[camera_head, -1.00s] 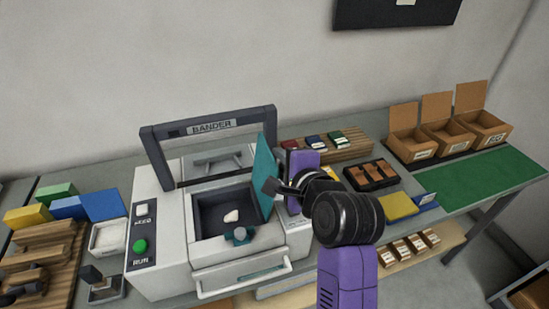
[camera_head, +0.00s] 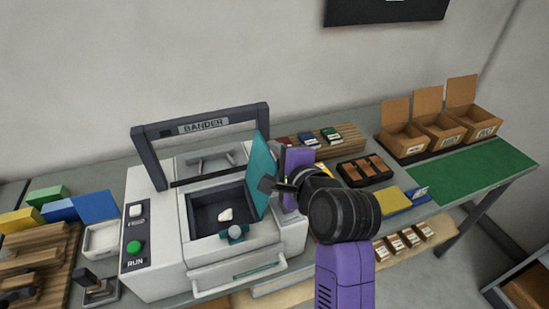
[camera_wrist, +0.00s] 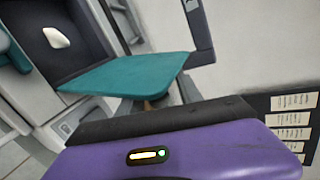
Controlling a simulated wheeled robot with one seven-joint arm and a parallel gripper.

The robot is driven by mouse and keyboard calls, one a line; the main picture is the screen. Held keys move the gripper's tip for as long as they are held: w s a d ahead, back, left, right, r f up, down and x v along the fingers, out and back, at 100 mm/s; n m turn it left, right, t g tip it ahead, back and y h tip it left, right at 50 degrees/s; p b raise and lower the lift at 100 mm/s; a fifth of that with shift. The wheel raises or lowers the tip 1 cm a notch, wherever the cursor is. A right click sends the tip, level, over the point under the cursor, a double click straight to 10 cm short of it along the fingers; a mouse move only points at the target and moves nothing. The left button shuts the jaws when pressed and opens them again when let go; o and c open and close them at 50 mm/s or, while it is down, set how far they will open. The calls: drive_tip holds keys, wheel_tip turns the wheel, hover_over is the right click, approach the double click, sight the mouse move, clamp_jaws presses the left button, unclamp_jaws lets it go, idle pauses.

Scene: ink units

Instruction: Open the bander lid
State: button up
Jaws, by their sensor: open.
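The bander (camera_head: 255,258) is a white machine with a dark arch labelled BANDER. Its teal lid (camera_head: 263,170) stands raised, steeply tilted, at the right side of the open dark well (camera_head: 205,213). A small white object (camera_head: 225,214) lies in the well; it also shows in the wrist view (camera_wrist: 56,38). My gripper (camera_head: 268,185) is open at the lid's right side, its dark fingertip close to the panel. In the wrist view the teal lid (camera_wrist: 130,74) lies just beyond my dark finger (camera_wrist: 150,121). Whether they touch cannot be told.
A green RUN button (camera_head: 134,247) is on the bander's left panel. Coloured blocks (camera_head: 95,206) stand to the left. A dark tray (camera_head: 364,172), a yellow pad (camera_head: 390,201), cardboard boxes (camera_head: 403,139) and a green mat (camera_head: 470,170) are to the right.

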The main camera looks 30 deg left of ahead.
drive_tip(key=b+v, duration=0.1)
drive_tip(key=v, duration=0.6)
drive_tip(key=shift+d, duration=0.2)
drive_tip(key=shift+s+r, duration=0.1)
drive_tip(key=s+d+f+n+t+h, duration=0.2)
drive_tip(key=s+d+f+h, duration=0.15)
drive_tip(key=d+f, duration=0.8)
drive_tip(key=s+d+f+n+t+h, duration=0.1)
drive_tip(key=s+d+f+t+h, duration=0.15)
drive_tip(key=s+d+f, duration=0.8)
drive_tip(key=s+d+r+n+t+h, duration=0.25)
drive_tip(key=s+d, duration=0.55)
drive_tip(key=d, duration=0.5)
drive_tip(key=s+d+r+n+h, duration=0.2)
drive_tip(key=s+d+r+n, duration=0.1)
drive_tip(key=s, duration=0.8)
wheel_tip(320, 180, up, 2)
drive_tip(key=shift+s+r+n+b, duration=0.2)
drive_tip(key=shift+s+n+b, duration=0.15)
drive_tip(key=shift+n+b, duration=0.15)
